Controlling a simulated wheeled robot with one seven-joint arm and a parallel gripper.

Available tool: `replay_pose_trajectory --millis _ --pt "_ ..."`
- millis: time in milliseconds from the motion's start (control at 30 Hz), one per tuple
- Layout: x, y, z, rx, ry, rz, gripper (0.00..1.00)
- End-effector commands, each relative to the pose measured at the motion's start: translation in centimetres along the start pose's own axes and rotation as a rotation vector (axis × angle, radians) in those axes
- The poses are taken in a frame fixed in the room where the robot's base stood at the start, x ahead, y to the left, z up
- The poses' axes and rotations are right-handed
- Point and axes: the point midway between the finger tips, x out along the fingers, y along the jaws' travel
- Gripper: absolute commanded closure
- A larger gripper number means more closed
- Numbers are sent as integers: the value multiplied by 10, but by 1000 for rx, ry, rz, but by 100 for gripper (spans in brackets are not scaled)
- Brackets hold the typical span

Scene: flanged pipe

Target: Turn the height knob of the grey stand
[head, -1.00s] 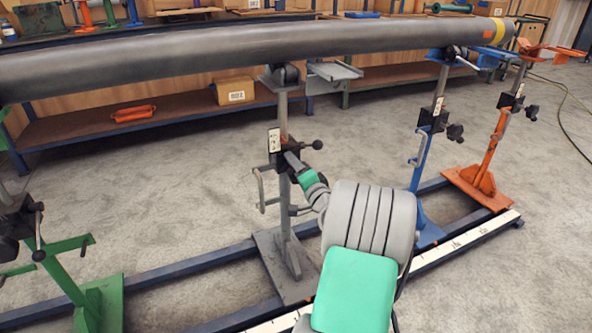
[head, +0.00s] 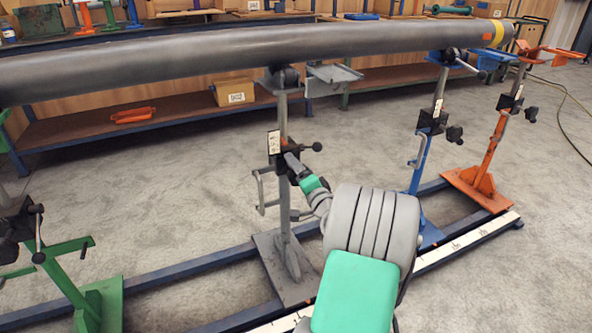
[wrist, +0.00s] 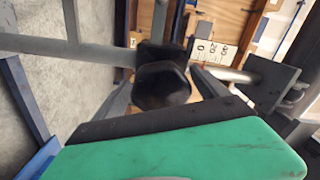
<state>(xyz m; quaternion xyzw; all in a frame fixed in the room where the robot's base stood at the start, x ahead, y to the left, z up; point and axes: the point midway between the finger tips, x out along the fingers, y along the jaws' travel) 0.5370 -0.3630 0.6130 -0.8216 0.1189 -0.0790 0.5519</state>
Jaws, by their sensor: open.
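The grey stand (head: 284,215) stands upright in the middle of the head view, under the long pipe (head: 180,62). Its black clamp block sits partway up the post. The black height knob (wrist: 162,86) fills the middle of the wrist view, close to my gripper. My gripper (head: 291,160) is open at the clamp block, and its grey fingers show on either side of the knob in the wrist view. I cannot tell whether they touch it. In the head view my gripper largely hides the knob.
Blue (head: 420,165), orange (head: 487,160) and green (head: 70,270) stands share the floor rail. A white scale label (wrist: 212,51) shows behind the knob.

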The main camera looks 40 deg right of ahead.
Motion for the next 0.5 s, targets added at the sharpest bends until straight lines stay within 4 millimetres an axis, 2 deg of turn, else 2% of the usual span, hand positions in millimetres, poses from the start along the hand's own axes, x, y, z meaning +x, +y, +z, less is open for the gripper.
replay_pose_trajectory --millis 200,300,500 --pt "-46 -3 -3 3 5 1 16" --pt "-60 -1 -2 2 3 3 16" --pt "-68 -1 0 0 1 -1 16"
